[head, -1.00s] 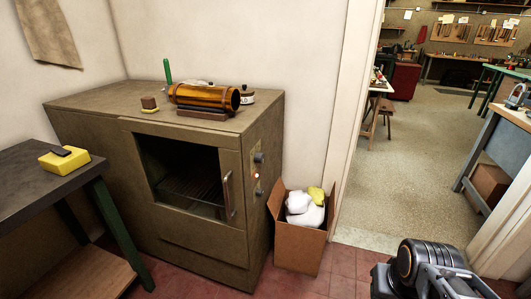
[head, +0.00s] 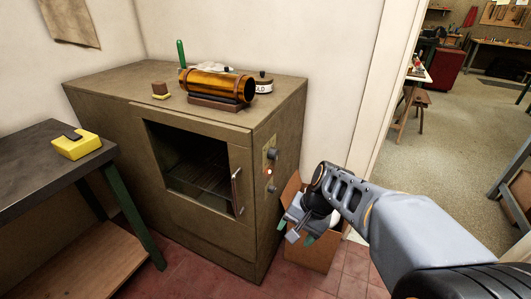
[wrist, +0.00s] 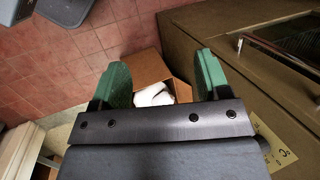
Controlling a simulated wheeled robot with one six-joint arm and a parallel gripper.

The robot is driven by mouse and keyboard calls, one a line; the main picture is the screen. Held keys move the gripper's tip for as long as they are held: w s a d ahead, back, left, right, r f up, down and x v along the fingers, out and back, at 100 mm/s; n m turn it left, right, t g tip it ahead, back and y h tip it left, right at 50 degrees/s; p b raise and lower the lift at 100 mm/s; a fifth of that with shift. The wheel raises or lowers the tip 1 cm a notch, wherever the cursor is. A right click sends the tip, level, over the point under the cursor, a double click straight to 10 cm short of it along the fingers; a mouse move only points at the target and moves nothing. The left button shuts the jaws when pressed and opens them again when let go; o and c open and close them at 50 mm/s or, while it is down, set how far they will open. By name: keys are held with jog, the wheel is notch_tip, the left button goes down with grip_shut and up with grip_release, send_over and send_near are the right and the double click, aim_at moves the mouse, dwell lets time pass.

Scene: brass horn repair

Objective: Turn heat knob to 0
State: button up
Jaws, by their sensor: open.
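A brown oven cabinet (head: 180,220) stands against the wall, with a glass door and a metal handle.
A cardboard box (head: 312,254) with white contents stands on the floor right of the oven, partly behind my gripper. A copper cylinder (head: 215,84) on a block and a lidded pot (head: 263,84) sit on top. A dark table (head: 40,165) stands at left.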

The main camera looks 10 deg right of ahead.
jog(key=w+r+m+y+p, duration=0.1)
jog(key=w+r+m+y, duration=0.1)
jog(key=w+m+y, duration=0.4)
jog(key=m+t+y+p, duration=0.2)
jog(key=m+t+y, duration=0.3)
jog(key=m+t, duration=0.75)
send_near(277, 156)
jog(key=w+a, duration=0.2)
jog(key=w+a+r+m+g, duration=0.1)
jog(key=w+a, duration=0.1)
jog(key=w+a+r+m+g, duration=0.1)
jog(key=w+a, duration=0.1)
jog(key=a, duration=0.1)
jog(key=shift+a+g, duration=0.1)
jog(key=shift+g, duration=0.15)
jog(key=c, duration=0.9)
